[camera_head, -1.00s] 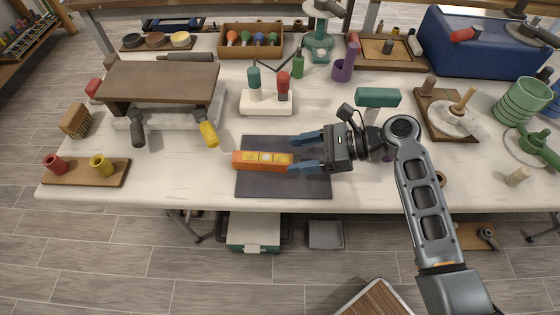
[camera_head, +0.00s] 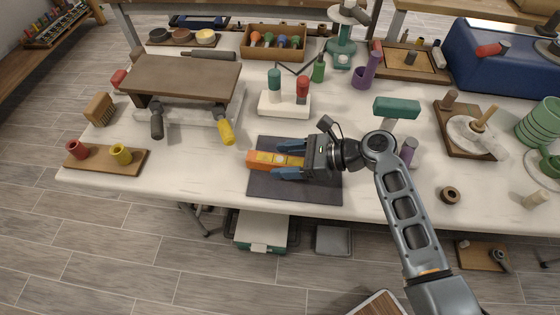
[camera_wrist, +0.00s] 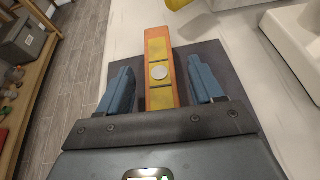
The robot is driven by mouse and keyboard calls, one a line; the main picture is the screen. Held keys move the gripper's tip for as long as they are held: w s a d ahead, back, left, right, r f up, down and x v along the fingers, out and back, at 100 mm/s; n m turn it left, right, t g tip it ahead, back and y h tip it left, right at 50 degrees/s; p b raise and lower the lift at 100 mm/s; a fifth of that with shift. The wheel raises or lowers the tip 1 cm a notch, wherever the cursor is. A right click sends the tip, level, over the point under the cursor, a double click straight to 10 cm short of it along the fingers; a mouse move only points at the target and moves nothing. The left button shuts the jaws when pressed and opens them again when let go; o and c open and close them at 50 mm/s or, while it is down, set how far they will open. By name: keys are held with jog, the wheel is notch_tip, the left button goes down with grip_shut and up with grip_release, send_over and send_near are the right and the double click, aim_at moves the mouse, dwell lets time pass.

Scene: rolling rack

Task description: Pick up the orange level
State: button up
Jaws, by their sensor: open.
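The orange level (camera_head: 262,158) lies on a dark mat (camera_head: 300,187) near the table's front edge. It has yellow panels and a round pale disc in its middle. My gripper (camera_head: 283,160) is open, with its blue fingers on either side of the level's right part. In the wrist view the level (camera_wrist: 160,65) runs lengthwise between the two fingers of my gripper (camera_wrist: 160,88), with a gap on each side. The level's near end is hidden behind the gripper body in that view.
A brown raised board (camera_head: 185,75) with a yellow-ended handle (camera_head: 226,132) stands to the left. A white block (camera_head: 284,104) with teal and red pegs is behind the mat. A teal-topped stand (camera_head: 397,107) is close behind my arm.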

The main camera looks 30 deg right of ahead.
jog(key=shift+c, duration=0.3)
jog(key=c, duration=1.1)
jog(key=shift+r, duration=0.1)
